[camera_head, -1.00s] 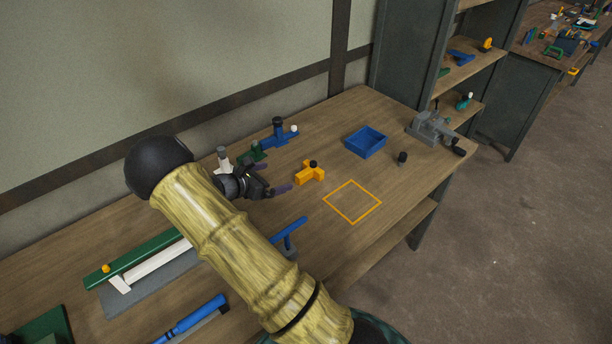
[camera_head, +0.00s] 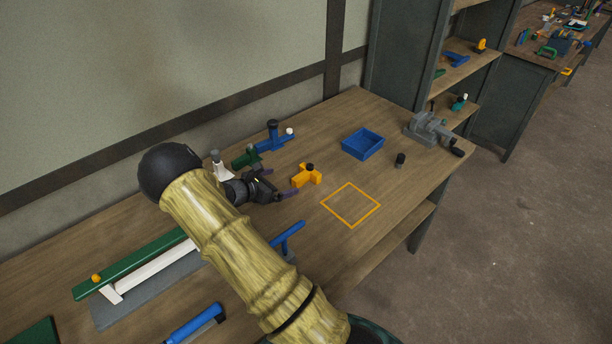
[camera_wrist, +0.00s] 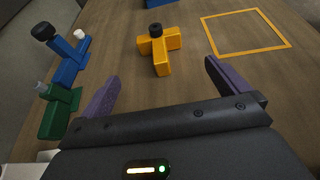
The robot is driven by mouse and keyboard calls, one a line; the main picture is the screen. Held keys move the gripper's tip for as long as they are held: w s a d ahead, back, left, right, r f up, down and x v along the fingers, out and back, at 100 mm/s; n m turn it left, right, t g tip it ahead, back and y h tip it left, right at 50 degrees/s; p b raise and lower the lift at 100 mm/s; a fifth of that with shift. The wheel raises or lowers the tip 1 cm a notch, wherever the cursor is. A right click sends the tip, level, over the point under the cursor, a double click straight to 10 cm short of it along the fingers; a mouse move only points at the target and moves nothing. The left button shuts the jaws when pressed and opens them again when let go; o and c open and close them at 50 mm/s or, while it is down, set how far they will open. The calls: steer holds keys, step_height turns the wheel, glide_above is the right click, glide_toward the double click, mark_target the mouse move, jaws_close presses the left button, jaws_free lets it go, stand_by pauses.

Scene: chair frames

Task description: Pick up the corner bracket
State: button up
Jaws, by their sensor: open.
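The yellow corner bracket (camera_head: 306,175), with a black knob on top, stands on the workbench. It also shows in the wrist view (camera_wrist: 160,52), ahead of my gripper and between the lines of the two fingers. My gripper (camera_head: 281,186) is open and empty, just left of the bracket in the head view. Its two purple fingers (camera_wrist: 160,85) show in the wrist view, with a gap of bare wood between them and the bracket. A blue bracket (camera_head: 273,139), a green bracket (camera_head: 246,157) and a white piece (camera_head: 221,167) stand to the left and behind.
An orange square outline (camera_head: 351,205) marks the bench right of the bracket. A blue tray (camera_head: 362,143), a small dark peg (camera_head: 400,160) and a grey vise (camera_head: 428,128) stand further right. A blue bar (camera_head: 288,238) lies in front. The bench around the square is clear.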

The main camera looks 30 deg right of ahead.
mark_target(300, 176)
steer(key=x, duration=0.7)
steer(key=shift+d+f+p, duration=0.1)
steer(key=shift+d+p, duration=0.15)
steer(key=shift+p, duration=0.15)
steer(key=shift+d, duration=0.1)
steer(key=p+x, duration=0.1)
steer(key=x, duration=0.4)
steer(key=shift+w, duration=0.15)
steer(key=c, duration=1.1)
steer(key=shift+o, duration=0.2)
step_height(300, 176, up, 10)
steer(key=shift+r+b, duration=0.1)
steer(key=shift+b, duration=0.3)
